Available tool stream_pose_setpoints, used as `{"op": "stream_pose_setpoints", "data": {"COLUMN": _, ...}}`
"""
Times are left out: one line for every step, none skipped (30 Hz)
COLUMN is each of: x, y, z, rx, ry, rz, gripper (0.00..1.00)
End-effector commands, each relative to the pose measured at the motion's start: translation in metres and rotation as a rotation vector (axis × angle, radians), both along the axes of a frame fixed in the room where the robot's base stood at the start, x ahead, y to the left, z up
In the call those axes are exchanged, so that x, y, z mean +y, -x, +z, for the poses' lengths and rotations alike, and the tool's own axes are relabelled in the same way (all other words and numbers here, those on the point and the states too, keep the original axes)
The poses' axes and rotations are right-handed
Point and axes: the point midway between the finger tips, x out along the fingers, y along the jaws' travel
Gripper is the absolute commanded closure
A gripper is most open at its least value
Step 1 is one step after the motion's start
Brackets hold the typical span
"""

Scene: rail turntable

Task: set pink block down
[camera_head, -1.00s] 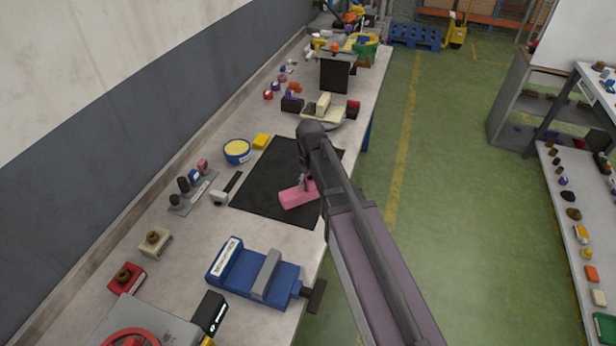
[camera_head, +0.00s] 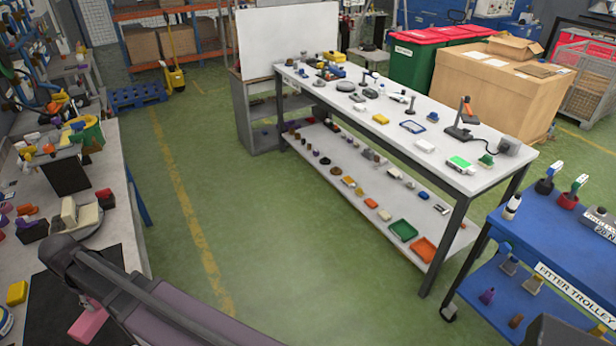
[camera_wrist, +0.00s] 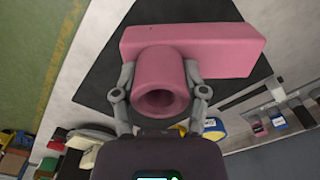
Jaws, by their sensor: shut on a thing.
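The pink block (camera_wrist: 215,48) fills the top of the wrist view. It is a long bar with a hollow round boss. My gripper (camera_wrist: 159,74) is shut on the boss, one finger on each side. The block is over the black mat (camera_wrist: 98,82); I cannot tell whether it touches the mat. In the head view the pink block (camera_head: 88,325) shows at the lower left, partly hidden by my arm, and the mat (camera_head: 42,300) is cut off by the frame edge.
A yellow block (camera_head: 17,292) lies beside the mat on the left bench. Past the open green floor (camera_head: 215,200) stand a long white table (camera_head: 345,105) with a loaded lower shelf and a blue fitter trolley (camera_head: 545,225). A yellow pallet truck (camera_head: 174,76) is at the back.

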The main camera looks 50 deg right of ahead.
Motion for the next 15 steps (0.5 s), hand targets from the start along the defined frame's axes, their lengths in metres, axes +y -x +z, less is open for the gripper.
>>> {"op": "stream_pose_setpoints", "data": {"x": 0.000, "y": 0.000, "z": 0.013, "rx": 0.000, "ry": 0.000, "rz": 0.000, "gripper": 1.00}}
{"op": "stream_pose_setpoints", "data": {"x": 0.000, "y": 0.000, "z": 0.018, "rx": 0.000, "ry": 0.000, "rz": 0.000, "gripper": 1.00}}
{"op": "stream_pose_setpoints", "data": {"x": 0.000, "y": 0.000, "z": 0.024, "rx": 0.000, "ry": 0.000, "rz": 0.000, "gripper": 1.00}}
{"op": "stream_pose_setpoints", "data": {"x": 0.000, "y": 0.000, "z": 0.028, "rx": 0.000, "ry": 0.000, "rz": 0.000, "gripper": 1.00}}
{"op": "stream_pose_setpoints", "data": {"x": 0.000, "y": 0.000, "z": 0.032, "rx": 0.000, "ry": 0.000, "rz": 0.000, "gripper": 1.00}}
{"op": "stream_pose_setpoints", "data": {"x": 0.000, "y": 0.000, "z": 0.038, "rx": 0.000, "ry": 0.000, "rz": 0.000, "gripper": 1.00}}
{"op": "stream_pose_setpoints", "data": {"x": 0.000, "y": 0.000, "z": 0.042, "rx": 0.000, "ry": 0.000, "rz": 0.000, "gripper": 1.00}}
{"op": "stream_pose_setpoints", "data": {"x": 0.000, "y": 0.000, "z": 0.046, "rx": 0.000, "ry": 0.000, "rz": 0.000, "gripper": 1.00}}
{"op": "stream_pose_setpoints", "data": {"x": 0.000, "y": 0.000, "z": 0.051, "rx": 0.000, "ry": 0.000, "rz": 0.000, "gripper": 1.00}}
{"op": "stream_pose_setpoints", "data": {"x": 0.000, "y": 0.000, "z": 0.054, "rx": 0.000, "ry": 0.000, "rz": 0.000, "gripper": 1.00}}
{"op": "stream_pose_setpoints", "data": {"x": 0.000, "y": 0.000, "z": 0.058, "rx": 0.000, "ry": 0.000, "rz": 0.000, "gripper": 1.00}}
{"op": "stream_pose_setpoints", "data": {"x": 0.000, "y": 0.000, "z": 0.061, "rx": 0.000, "ry": 0.000, "rz": 0.000, "gripper": 1.00}}
{"op": "stream_pose_setpoints", "data": {"x": 0.000, "y": 0.000, "z": 0.063, "rx": 0.000, "ry": 0.000, "rz": 0.000, "gripper": 1.00}}
{"op": "stream_pose_setpoints", "data": {"x": 0.000, "y": 0.000, "z": 0.065, "rx": 0.000, "ry": 0.000, "rz": 0.000, "gripper": 1.00}}
{"op": "stream_pose_setpoints", "data": {"x": 0.000, "y": 0.000, "z": 0.067, "rx": 0.000, "ry": 0.000, "rz": 0.000, "gripper": 1.00}}
